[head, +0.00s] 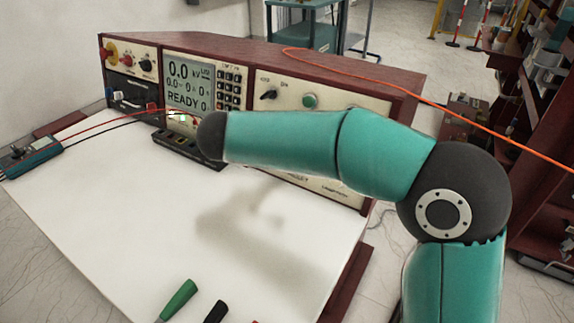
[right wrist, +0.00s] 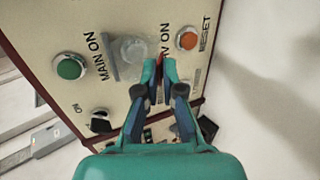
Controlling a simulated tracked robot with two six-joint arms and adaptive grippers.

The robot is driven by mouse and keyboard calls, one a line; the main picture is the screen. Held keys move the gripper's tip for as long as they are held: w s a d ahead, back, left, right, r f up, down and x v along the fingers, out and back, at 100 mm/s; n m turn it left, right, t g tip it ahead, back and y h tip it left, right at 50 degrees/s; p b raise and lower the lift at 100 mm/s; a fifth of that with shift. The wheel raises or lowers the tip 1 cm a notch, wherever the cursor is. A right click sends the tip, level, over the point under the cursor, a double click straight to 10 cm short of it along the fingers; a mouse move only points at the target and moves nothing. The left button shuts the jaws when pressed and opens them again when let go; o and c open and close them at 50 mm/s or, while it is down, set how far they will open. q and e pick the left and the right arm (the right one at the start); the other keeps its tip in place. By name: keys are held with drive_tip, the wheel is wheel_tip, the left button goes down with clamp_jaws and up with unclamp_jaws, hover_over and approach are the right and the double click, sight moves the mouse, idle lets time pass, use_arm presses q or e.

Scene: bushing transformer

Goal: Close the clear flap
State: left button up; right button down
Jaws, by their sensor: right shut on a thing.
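A small red patch shows at the fingertips. How far the flap stands open cannot be told. My left gripper is in neither view.
In the right wrist view, a green button (right wrist: 70,67) and an orange reset button (right wrist: 187,38) flank the flap. The dark red console (head: 400,80) stands behind a white tabletop (head: 130,230) with screwdriver-like handles (head: 180,298) in front. An orange cable (head: 430,103) crosses the console.

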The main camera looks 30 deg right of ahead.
drive_tip(key=f+t+h+b, duration=0.1)
drive_tip(key=h+b, duration=0.1)
drive_tip(key=b, duration=0.2)
drive_tip(key=d+f+t+h+b, duration=0.1)
drive_tip(key=h+b, duration=0.1)
drive_tip(key=b, duration=0.3)
drive_tip(key=w+d+f+t+h+b, duration=0.1)
drive_tip(key=t+h+b, duration=0.1)
drive_tip(key=b, duration=0.2)
drive_tip(key=shift+w+f+h, duration=0.1)
drive_tip(key=shift+f+h, duration=0.2)
drive_tip(key=shift+f, duration=0.05)
drive_tip(key=c, duration=1.3)
unclamp_jaws()
drive_tip(key=v, duration=1.2)
drive_tip(key=shift+w, duration=0.1)
